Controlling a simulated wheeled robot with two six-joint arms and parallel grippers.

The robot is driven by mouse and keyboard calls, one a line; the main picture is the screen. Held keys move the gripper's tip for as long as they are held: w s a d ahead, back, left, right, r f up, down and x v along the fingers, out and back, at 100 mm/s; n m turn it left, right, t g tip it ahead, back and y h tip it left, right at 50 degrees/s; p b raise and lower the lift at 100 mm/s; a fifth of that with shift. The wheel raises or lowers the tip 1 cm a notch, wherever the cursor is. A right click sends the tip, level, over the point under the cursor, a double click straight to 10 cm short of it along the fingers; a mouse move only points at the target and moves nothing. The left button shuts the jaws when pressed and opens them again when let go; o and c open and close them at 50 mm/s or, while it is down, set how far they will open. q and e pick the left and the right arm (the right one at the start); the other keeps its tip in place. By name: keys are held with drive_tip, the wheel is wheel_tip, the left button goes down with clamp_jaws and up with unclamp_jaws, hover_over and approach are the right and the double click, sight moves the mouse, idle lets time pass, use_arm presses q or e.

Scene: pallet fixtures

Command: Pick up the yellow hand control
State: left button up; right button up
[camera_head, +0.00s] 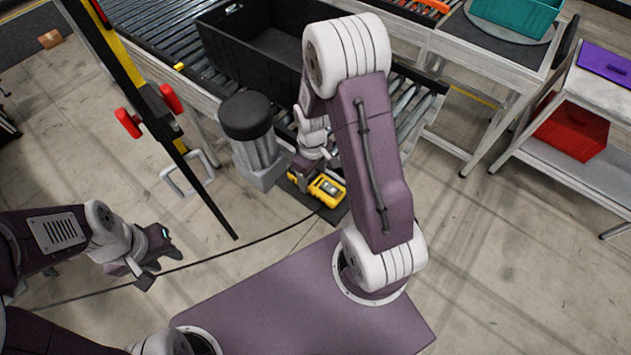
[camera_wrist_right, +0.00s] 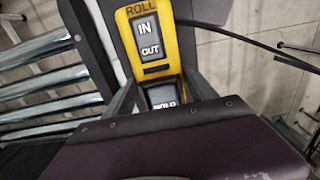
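The yellow hand control (camera_head: 328,189) lies on a dark surface beside the roller conveyor, near the foot of the grey post. In the right wrist view the hand control (camera_wrist_right: 174,45) shows its ROLL label, IN and OUT buttons, and a HOLD button nearest the gripper. My right gripper (camera_wrist_right: 165,78) has one finger on each side of the control's near end. It looks open, with a small gap at the right finger; contact on the left is unclear. My left gripper (camera_head: 164,268) hangs at the left over the floor, apparently open and empty.
A grey post with a black cap (camera_head: 246,117) stands close left of the control. A black crate (camera_head: 270,45) sits on the conveyor. A black cable (camera_head: 235,247) crosses the floor. A black and yellow pole with red handles (camera_head: 150,110) stands at the left.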

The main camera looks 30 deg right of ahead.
sight(312, 175)
drive_tip(key=c, duration=1)
drive_tip(key=shift+c, duration=1.1)
drive_tip(key=shift+w+r, duration=0.1)
drive_tip(key=shift+r, duration=0.5)
wheel_tip(312, 175, up, 3)
drive_tip(key=shift+r+b, duration=0.1)
drive_tip(key=shift+b, duration=0.2)
drive_tip(key=s+d+r, duration=0.5)
drive_tip(key=s+r, duration=0.1)
drive_tip(key=s, duration=0.4)
drive_tip(key=shift+s+d+r+b, duration=0.15)
drive_tip(key=shift+s+r+b, duration=0.2)
drive_tip(key=shift+b, duration=0.1)
drive_tip(key=shift+w, duration=0.1)
